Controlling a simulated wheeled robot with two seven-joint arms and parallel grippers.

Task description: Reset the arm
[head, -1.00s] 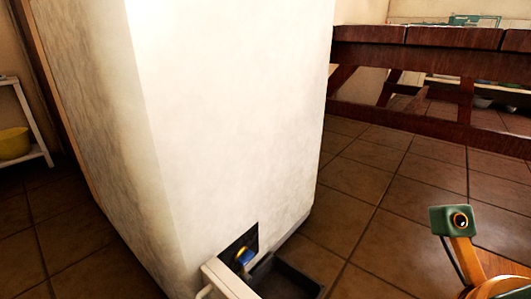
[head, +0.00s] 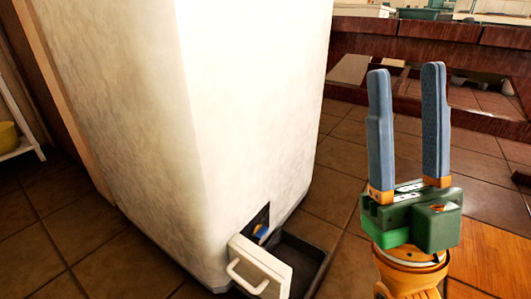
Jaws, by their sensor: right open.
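My right gripper (head: 406,72) stands upright at the right of the head view. Its two blue-grey fingers point up and are apart, with nothing between them. Its green body (head: 415,215) sits on my orange wrist. The gripper is to the right of a large white pillar-like block (head: 235,120) and does not appear to touch it. My left gripper is not in view.
A small white door with a handle (head: 258,268) stands open at the block's foot, showing a blue and yellow item (head: 260,232). A dark tray (head: 305,252) lies beside it. A wooden bench (head: 440,50) is behind. A yellow bucket (head: 7,135) is at left. Tiled floor is clear between.

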